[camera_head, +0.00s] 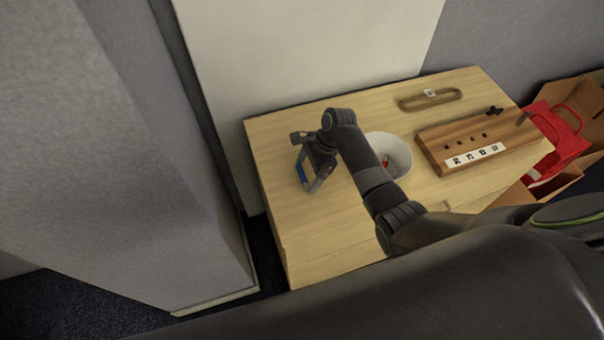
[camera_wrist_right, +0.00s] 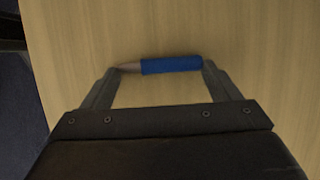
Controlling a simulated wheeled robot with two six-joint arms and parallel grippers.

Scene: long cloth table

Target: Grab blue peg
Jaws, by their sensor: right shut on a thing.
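The blue peg (camera_wrist_right: 171,65) lies crosswise between the two fingertips of my right gripper (camera_wrist_right: 160,68) in the wrist view. It has a blue body and a brownish tip at the left end. The fingers touch it at both ends and are shut on it. In the head view the blue peg (camera_head: 301,173) shows as a small blue patch at my right gripper (camera_head: 308,182), over the left part of the wooden table (camera_head: 330,235). I cannot tell whether the peg still touches the table. My left gripper is not in view.
A white bowl (camera_head: 400,152) with something red inside stands right of the gripper, partly behind my arm. A wooden block with holes and a label strip (camera_head: 480,138) lies further right. A tan loop (camera_head: 412,103) lies at the back. A red bag (camera_head: 562,140) and cardboard boxes are beyond the right edge.

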